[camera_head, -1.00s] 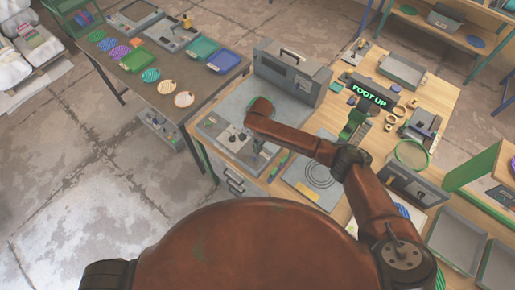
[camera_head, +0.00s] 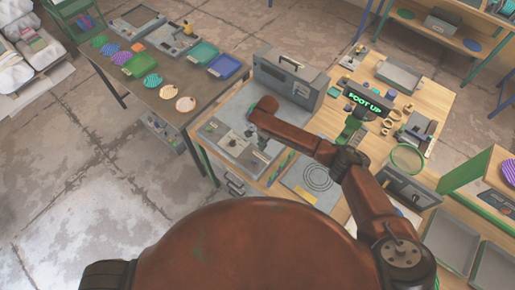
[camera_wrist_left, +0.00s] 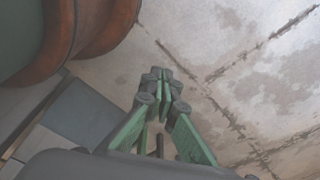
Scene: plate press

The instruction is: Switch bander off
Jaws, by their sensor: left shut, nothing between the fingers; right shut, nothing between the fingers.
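A grey control panel (camera_head: 222,140) with small knobs and levers lies on the near left corner of the wooden bench. A flat plate with concentric rings (camera_head: 318,178) sits to its right. No label shows which part is the bander, and switch positions are too small to read. My left gripper (camera_wrist_left: 160,78) is shut and empty over the floor in the left wrist view.
A grey machine with a top handle (camera_head: 288,78) stands behind the panel. A dark table (camera_head: 165,92) holds plates and trays. Floor on the left is clear.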

